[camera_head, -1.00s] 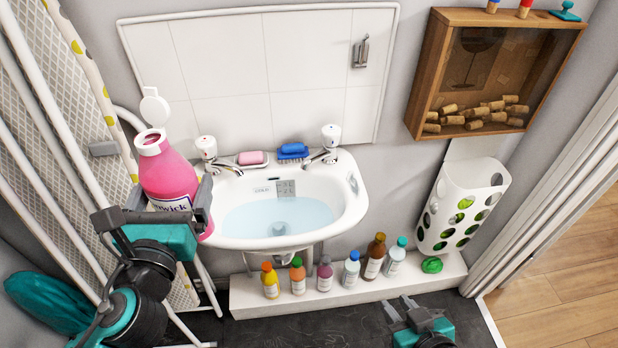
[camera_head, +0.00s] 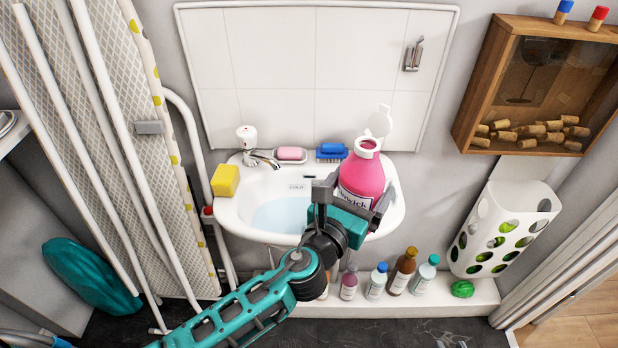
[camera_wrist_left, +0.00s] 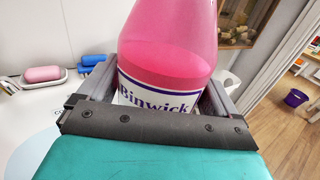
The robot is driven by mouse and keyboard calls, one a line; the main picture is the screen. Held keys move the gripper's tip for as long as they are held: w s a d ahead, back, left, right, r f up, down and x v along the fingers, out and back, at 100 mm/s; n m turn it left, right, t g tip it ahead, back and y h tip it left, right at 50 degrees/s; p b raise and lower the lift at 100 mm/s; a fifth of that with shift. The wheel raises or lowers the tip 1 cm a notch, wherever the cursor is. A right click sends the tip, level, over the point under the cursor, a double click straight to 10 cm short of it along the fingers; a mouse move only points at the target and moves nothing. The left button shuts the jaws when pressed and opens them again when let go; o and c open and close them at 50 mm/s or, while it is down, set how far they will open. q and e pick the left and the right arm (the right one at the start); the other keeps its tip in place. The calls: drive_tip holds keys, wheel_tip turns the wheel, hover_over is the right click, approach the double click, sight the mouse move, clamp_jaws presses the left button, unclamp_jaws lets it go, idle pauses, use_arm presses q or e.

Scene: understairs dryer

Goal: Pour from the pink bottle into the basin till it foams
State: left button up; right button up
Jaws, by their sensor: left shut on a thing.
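The pink bottle (camera_head: 362,176) stands roughly upright over the right part of the white basin (camera_head: 229,218), its white flip cap (camera_head: 379,120) open. My left gripper (camera_head: 350,205) is shut around the bottle's body. In the left wrist view the bottle (camera_wrist_left: 170,50) sits between its fingers, with the "Binwick" label partly hidden. The basin holds pale blue water (camera_head: 280,215); no foam or stream shows. The bottle and my left arm hide part of the basin and the right tap.
A yellow sponge (camera_head: 225,180), pink soap (camera_head: 290,154) and a blue brush (camera_head: 331,151) lie on the basin's rim near the left tap (camera_head: 248,138). Several small bottles (camera_head: 402,270) stand on the ledge below. An ironing board (camera_head: 150,150) leans at left.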

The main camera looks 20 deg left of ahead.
use_arm(q)
drive_tip(key=shift+r+n, duration=0.3)
drive_tip(key=shift+n, duration=0.1)
